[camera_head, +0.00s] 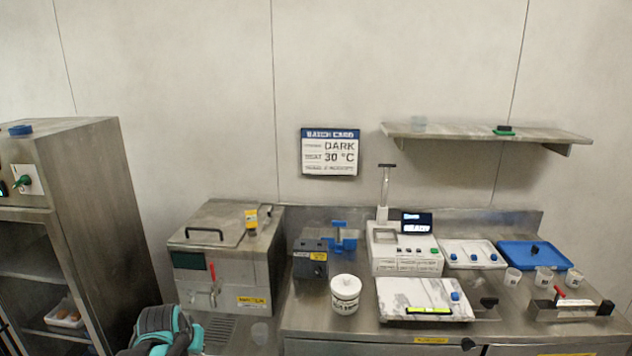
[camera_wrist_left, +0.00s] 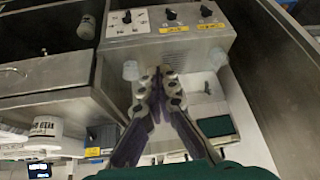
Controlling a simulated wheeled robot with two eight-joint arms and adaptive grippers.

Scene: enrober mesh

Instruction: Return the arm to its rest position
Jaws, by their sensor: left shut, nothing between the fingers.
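My left gripper (camera_wrist_left: 158,78) shows in the left wrist view with its two fingers brought together at the tips, shut and empty. Its fingertips appear in front of a metal control box (camera_wrist_left: 178,50) with several black knobs and yellow labels; I cannot tell the exact gap. In the head view, a teal and grey part of my left arm (camera_head: 162,330) shows at the bottom left, beside the tall steel cabinet; the gripper itself is not seen there. My right gripper is in neither view.
A tall steel cabinet (camera_head: 92,190) stands at the left. The counter carries a lidded steel tank (camera_head: 225,250), a white tub (camera_head: 345,293), a white control unit (camera_head: 402,255), a marble slab (camera_head: 400,297) and a blue tray (camera_head: 520,255). A wall shelf (camera_head: 480,134) hangs above.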

